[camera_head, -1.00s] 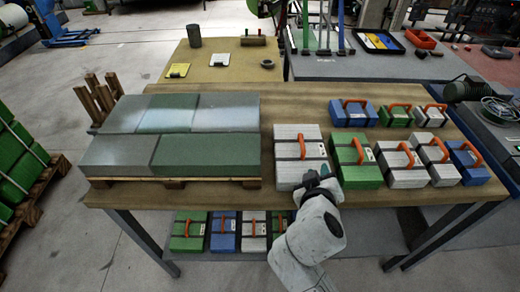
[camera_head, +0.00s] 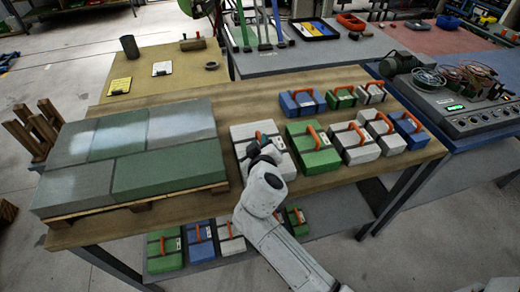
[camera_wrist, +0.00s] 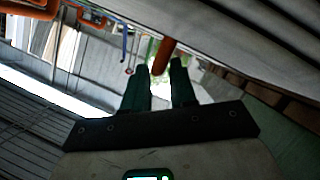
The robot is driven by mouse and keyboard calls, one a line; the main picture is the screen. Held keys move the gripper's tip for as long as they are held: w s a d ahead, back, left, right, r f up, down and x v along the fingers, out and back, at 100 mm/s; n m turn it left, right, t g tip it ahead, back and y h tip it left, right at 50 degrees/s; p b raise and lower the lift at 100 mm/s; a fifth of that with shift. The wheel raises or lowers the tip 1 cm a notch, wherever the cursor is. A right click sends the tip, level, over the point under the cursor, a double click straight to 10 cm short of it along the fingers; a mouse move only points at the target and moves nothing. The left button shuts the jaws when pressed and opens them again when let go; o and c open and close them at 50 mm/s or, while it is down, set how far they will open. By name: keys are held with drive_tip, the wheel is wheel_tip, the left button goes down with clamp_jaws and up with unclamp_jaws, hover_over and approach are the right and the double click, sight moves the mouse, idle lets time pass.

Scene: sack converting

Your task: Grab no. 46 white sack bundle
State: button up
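Several white sack bundles with dark bands and orange handles are on the table. The largest white bundle (camera_head: 242,134) is beside the grey-green stacks, and my gripper (camera_head: 262,146) is over it, near its handle. Other white bundles are a middle one (camera_head: 351,139), a narrower one (camera_head: 390,146) and a small back one (camera_head: 363,99). The numbers on the labels are too small to read. In the wrist view my gripper (camera_wrist: 160,74) has its two green fingers apart, with an orange handle (camera_wrist: 163,56) at the gap between the tips. I cannot tell whether they touch it.
Green bundles (camera_head: 322,161) and blue bundles (camera_head: 409,126) stand close by on the same table. The pallet of grey-green stacks (camera_head: 170,172) is to the left. More bundles lie on the lower shelf, including a white one (camera_head: 229,246).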

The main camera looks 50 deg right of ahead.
drive_tip(key=shift+x, duration=0.95)
clamp_jaws()
drive_tip(key=shift+r, duration=0.1)
idle(0.6)
